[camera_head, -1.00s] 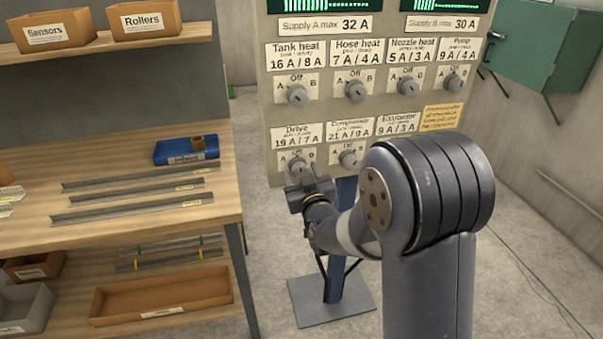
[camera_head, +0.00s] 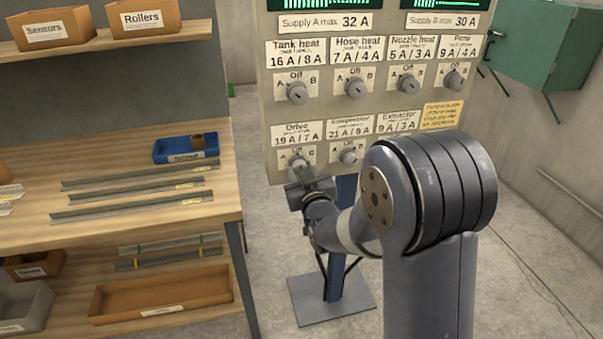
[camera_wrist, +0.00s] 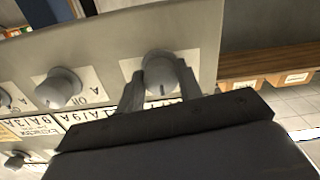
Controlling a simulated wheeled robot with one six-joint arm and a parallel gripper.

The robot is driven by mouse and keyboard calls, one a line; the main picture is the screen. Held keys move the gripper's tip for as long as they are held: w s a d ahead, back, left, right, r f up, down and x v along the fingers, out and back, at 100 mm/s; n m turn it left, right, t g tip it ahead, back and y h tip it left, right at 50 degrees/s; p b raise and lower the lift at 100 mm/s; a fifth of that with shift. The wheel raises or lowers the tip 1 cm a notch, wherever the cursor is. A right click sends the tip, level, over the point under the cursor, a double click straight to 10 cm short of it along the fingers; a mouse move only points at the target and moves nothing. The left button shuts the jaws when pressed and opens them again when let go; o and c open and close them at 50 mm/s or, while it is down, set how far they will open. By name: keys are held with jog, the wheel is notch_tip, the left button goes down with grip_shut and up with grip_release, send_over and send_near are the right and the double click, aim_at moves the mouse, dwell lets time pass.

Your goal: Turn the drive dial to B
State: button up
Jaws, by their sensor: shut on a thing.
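The drive dial (camera_head: 297,162) is a round grey knob at the lower left of the beige panel, under the label "Drive 19 A / 7 A". Off, A and B are marked around it, and my gripper partly covers it in the head view. In the wrist view the drive dial (camera_wrist: 160,72) sits between the two fingers of my gripper (camera_wrist: 160,82), which is shut on it. A short dark line shows on the dial's face. I cannot tell for sure which letter it points to.
The compressor dial (camera_head: 348,156) is close to the right of my gripper; it also shows in the wrist view (camera_wrist: 58,90). More dials are above. A wooden bench (camera_head: 225,190) with metal strips stands left. A green cabinet (camera_head: 535,50) is at the right.

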jog(key=shift+f+b, duration=0.15)
jog(key=shift+b, duration=0.15)
jog(key=shift+a+m+b, duration=0.1)
jog(key=shift+m+b, duration=4.2)
jog(key=shift+b, duration=1.25)
jog(key=shift+r, duration=0.2)
jog(key=o, duration=1)
